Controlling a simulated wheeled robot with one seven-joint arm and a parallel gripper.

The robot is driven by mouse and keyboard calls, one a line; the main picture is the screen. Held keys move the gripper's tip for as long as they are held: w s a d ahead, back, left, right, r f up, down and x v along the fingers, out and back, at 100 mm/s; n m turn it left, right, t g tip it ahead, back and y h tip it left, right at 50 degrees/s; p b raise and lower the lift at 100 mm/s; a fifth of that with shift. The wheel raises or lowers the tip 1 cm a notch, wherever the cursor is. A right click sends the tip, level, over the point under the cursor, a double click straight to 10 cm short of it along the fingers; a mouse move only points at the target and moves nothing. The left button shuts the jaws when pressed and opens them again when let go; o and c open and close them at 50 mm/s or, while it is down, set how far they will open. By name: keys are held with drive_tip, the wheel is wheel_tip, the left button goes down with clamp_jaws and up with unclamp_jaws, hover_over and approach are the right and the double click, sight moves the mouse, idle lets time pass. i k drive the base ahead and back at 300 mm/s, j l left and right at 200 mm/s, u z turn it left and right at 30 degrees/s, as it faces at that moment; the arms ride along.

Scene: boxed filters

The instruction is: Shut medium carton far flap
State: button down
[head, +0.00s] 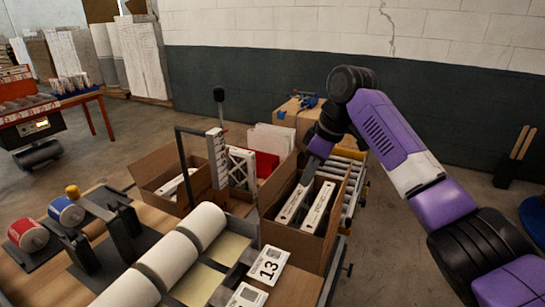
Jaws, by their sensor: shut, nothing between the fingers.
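An open carton (286,241) stands right of the middle with boxed filters (317,207) upright inside; I take it for the medium carton. Its right wall or raised flap (338,212) stands up beside the roller conveyor. My gripper (307,178) points down at the carton's far side, by its top edge. It is shut and holds nothing. My arm comes in from the right. The far flap is partly hidden by my gripper, and I cannot tell its exact angle or whether the fingers touch it.
Another open carton (152,169) stands to the left, with a white rack beside it. A roller conveyor (350,165) runs behind on the right. White rolls (166,259) and label cards (268,266) lie in front. Bare floor (430,165) is free at right.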

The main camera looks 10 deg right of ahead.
sight(268, 190)
drive_tip(key=i+j, duration=0.1)
drive_tip(key=i, duration=0.3)
drive_tip(key=i+j, duration=0.1)
drive_tip(key=i, duration=0.35)
